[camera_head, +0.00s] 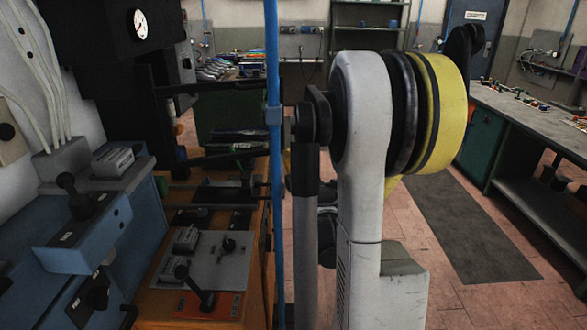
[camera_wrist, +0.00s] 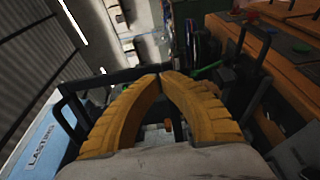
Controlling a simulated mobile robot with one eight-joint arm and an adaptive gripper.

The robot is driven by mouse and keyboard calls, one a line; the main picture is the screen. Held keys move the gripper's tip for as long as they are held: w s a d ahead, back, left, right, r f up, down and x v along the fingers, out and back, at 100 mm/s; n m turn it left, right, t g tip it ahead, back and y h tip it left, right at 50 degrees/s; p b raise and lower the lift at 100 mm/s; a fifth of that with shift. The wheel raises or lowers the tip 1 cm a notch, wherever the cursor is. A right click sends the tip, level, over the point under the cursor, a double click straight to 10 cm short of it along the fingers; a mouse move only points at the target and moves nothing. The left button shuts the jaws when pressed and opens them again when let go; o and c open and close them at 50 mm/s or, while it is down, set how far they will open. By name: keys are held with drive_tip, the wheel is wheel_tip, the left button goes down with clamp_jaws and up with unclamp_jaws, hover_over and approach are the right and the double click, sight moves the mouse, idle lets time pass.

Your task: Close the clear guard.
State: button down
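The clear guard (camera_head: 208,86) shows in the head view as a dark frame beside the machine, left of the blue pole; its clear pane is hard to make out. In the wrist view, dark frame bars (camera_wrist: 105,79) that look like the guard's run behind and beside my fingers. My gripper (camera_wrist: 160,75) has two yellow fingers that curve inward, and their tips meet or nearly meet. I see nothing held between them. Whether the fingertips touch the bar behind them I cannot tell. In the head view my arm hides the gripper.
A blue upright pole (camera_head: 272,150) stands right in front of the machine. An orange bench with a grey lever panel (camera_head: 208,262) and blue control boxes (camera_head: 85,228) fill the left. A green workbench (camera_head: 520,130) stands at the right. Open floor with a dark mat (camera_head: 470,230) lies between.

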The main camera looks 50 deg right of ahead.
sight(282, 147)
drive_tip(key=shift+b+x, duration=0.55)
drive_tip(key=shift+x, duration=2.05)
